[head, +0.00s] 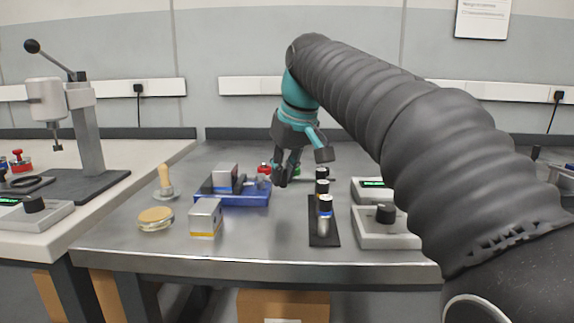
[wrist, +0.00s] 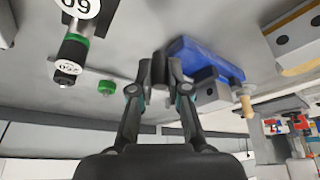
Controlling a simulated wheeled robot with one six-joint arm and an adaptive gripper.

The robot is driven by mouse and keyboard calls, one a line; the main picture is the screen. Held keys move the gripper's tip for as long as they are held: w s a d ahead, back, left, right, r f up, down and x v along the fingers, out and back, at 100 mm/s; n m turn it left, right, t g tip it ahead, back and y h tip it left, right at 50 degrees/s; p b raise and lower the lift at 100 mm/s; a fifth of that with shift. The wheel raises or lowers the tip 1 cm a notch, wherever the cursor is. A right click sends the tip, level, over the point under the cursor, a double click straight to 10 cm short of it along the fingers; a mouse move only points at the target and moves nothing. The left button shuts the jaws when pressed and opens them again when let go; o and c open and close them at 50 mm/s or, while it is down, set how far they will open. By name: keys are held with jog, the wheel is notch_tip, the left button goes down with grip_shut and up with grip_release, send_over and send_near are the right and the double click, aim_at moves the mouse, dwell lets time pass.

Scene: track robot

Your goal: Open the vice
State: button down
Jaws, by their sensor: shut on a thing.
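The blue vice (head: 245,196) sits on the metal bench with a grey block (head: 225,178) at its jaws. It also shows in the wrist view (wrist: 205,55). My gripper (head: 284,178) reaches down at the right end of the vice, where its handle is. In the wrist view its fingers (wrist: 160,88) are close together around a small dark part at the vice's end, which looks like the handle. The fingers hide most of that part, and I cannot make out the handle's angle.
A block with a yellow stripe (head: 205,218), a round tan-topped disc (head: 156,218) and a wooden-handled tool (head: 165,182) stand left of the vice. A black rack of cylinders (head: 323,235) and grey boxes with dials (head: 385,232) stand right.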

jog(key=m, duration=0.1)
jog(key=s+a+m+h+p, duration=0.1)
jog(key=shift+s+a+r+m, duration=0.1)
jog(key=shift+a+r+m, duration=0.05)
jog(key=shift+m, duration=0.25)
jog(key=m+p, duration=0.1)
jog(key=a+m+h+p, duration=0.1)
jog(key=shift+s+a+m+t, duration=0.15)
jog(key=shift+s+m+t, duration=0.15)
jog(key=shift+s+m, duration=0.1)
jog(key=m+p, duration=0.1)
jog(key=a+m+h+p, duration=0.1)
jog(key=m, duration=0.1)
jog(key=shift+s+a, duration=0.15)
jog(key=shift+a, duration=0.1)
jog(key=shift+a+m+h+p, duration=0.35)
jog(key=shift+a+m+h, duration=0.2)
jog(key=shift+m, duration=0.55)
jog(key=c, duration=1.1)
grip_release()
jog(key=shift+c, duration=0.2)
